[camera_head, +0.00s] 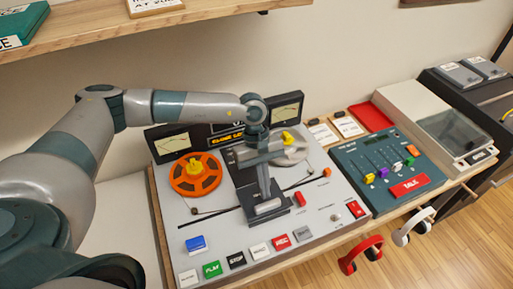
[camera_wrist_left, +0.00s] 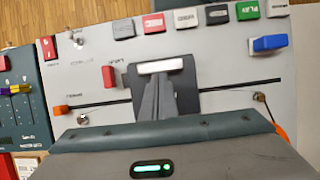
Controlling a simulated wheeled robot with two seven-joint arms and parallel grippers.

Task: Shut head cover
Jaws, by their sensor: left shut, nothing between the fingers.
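The head cover (camera_head: 281,211) is a dark plate with a pale strip, in the middle of the machine's deck. It also shows in the left wrist view (camera_wrist_left: 189,98). My left gripper (camera_head: 265,196) points down over the cover, its fingers shut and empty, and hides part of it. In the left wrist view the fingertips (camera_wrist_left: 160,82) are just by the pale strip. I cannot tell whether they touch it, or how far the cover is tilted.
A row of coloured buttons (camera_head: 236,259) runs along the machine's front. Two meters (camera_head: 288,108) stand behind the reels. A teal mixer (camera_head: 375,165) is to the right, with red headphones (camera_head: 361,254) hanging below. A wooden shelf (camera_head: 95,33) overhangs at upper left.

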